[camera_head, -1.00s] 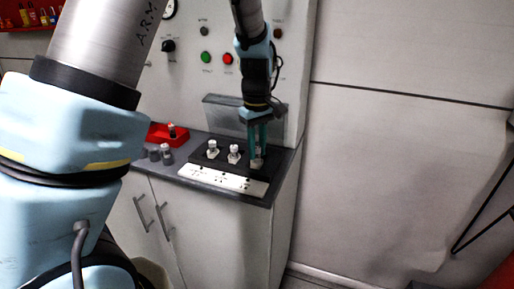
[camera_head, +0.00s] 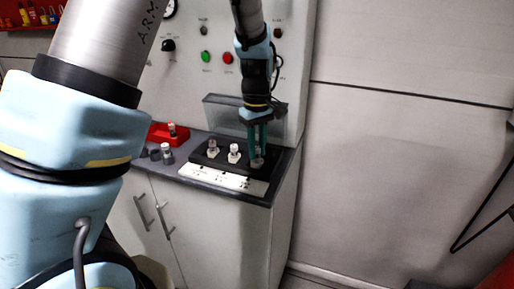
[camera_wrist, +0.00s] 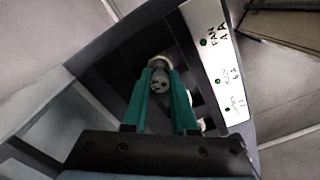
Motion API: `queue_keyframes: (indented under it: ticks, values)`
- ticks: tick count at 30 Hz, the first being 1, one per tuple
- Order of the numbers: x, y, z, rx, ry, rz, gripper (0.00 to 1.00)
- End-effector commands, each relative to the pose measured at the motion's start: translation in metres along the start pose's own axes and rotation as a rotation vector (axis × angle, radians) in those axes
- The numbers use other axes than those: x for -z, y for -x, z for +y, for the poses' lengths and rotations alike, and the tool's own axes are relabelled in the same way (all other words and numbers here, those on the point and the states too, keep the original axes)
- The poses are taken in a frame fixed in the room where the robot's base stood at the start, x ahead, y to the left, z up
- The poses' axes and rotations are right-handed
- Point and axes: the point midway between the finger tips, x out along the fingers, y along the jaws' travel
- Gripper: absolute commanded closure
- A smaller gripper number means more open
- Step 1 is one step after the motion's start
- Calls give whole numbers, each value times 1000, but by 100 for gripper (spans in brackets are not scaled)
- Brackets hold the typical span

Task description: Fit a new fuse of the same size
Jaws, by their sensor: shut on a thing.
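My gripper (camera_head: 258,154) points down over the right end of a black fuse block (camera_head: 199,158) on the counter. Its teal fingers are shut on a small grey round piece (camera_wrist: 160,84), seen end-on in the wrist view; I cannot tell whether it is a fuse or its cap. The right-hand holder (camera_head: 257,164) lies directly below the fingertips; whether the held piece touches it is unclear. A label strip (camera_wrist: 219,50) reads "FAN 4A" at one end.
A red tray (camera_head: 157,134) holding a small grey-and-white piece stands at the back left. Small grey pieces (camera_head: 166,154) stand before it. A grey raised cover (camera_head: 222,105) and the panel are close behind my gripper. The counter's right edge is near.

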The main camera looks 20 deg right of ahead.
Motion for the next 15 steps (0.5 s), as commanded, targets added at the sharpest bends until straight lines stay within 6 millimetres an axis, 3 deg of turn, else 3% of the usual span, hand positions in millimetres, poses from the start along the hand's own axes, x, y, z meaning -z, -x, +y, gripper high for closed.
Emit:
queue_keyframes:
  ticks: [15]
  values:
    - [0,-11,0,0,0,0,100]
